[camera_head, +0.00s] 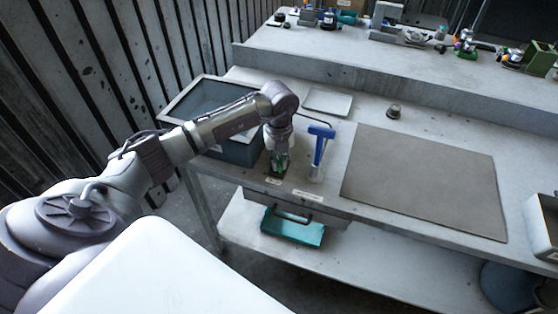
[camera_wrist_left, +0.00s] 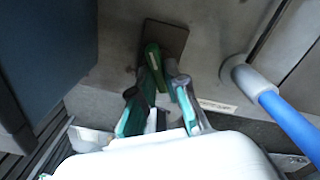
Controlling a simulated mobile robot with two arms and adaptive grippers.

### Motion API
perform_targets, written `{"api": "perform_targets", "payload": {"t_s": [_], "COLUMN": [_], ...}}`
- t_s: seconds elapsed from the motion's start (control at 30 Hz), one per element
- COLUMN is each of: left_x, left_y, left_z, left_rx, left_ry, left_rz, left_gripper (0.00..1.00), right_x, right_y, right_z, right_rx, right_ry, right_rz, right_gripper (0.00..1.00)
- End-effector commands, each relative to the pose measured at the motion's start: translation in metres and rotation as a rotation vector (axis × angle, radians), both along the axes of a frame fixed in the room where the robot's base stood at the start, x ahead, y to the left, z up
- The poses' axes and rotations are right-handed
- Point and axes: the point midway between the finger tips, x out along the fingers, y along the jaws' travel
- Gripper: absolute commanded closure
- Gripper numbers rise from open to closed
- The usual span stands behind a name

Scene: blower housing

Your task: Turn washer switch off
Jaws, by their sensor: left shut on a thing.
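The washer switch shows as a small dark plate (camera_head: 273,173) near the table's front edge, above a small white label. In the left wrist view the dark plate (camera_wrist_left: 169,36) lies just beyond my fingertips. My left gripper (camera_head: 279,166) points down at it, with green fingers. In the left wrist view the left gripper (camera_wrist_left: 167,70) is shut on the small switch part at the plate, which the fingers mostly hide. The switch position cannot be read. My right gripper is not in view.
A blue-handled tool (camera_head: 320,146) stands upright close to the right of my left gripper; its blue shaft (camera_wrist_left: 288,124) shows in the wrist view. A dark open tub (camera_head: 238,153) is close on the left. A grey mat (camera_head: 425,182) lies clear to the right.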

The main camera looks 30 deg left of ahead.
Motion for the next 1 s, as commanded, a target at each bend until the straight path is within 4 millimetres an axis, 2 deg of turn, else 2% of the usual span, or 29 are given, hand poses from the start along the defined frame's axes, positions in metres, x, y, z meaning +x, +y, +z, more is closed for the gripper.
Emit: {"api": "perform_targets", "payload": {"t_s": [0.17, 0.2, 0.33, 0.63, 0.73, 0.87, 1.0], "left_x": [0.001, 0.001, 0.001, 0.001, 0.001, 0.001, 0.002], "left_y": [0.001, 0.001, 0.001, 0.000, 0.001, 0.001, 0.001], "left_z": [0.002, 0.002, 0.001, 0.001, 0.008, 0.028, 0.059], "left_rx": [0.001, 0.001, 0.001, 0.001, 0.001, 0.001, 0.001], "left_ry": [-0.006, -0.006, -0.004, -0.002, -0.003, -0.006, -0.007], "left_rz": [0.004, 0.004, 0.003, 0.001, 0.001, -0.001, 0.001], "left_gripper": [1.00, 0.83, 0.62, 0.61, 0.61, 0.61, 0.61], "right_x": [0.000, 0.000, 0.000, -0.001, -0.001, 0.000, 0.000], "right_y": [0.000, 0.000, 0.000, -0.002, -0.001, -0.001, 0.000], "right_z": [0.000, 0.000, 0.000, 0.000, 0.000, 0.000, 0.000], "right_rx": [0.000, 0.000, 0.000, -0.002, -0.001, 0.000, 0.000], "right_ry": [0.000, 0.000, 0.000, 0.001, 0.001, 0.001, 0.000], "right_rz": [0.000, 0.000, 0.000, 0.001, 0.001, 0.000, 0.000], "right_gripper": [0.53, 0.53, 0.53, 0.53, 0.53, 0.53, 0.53]}}
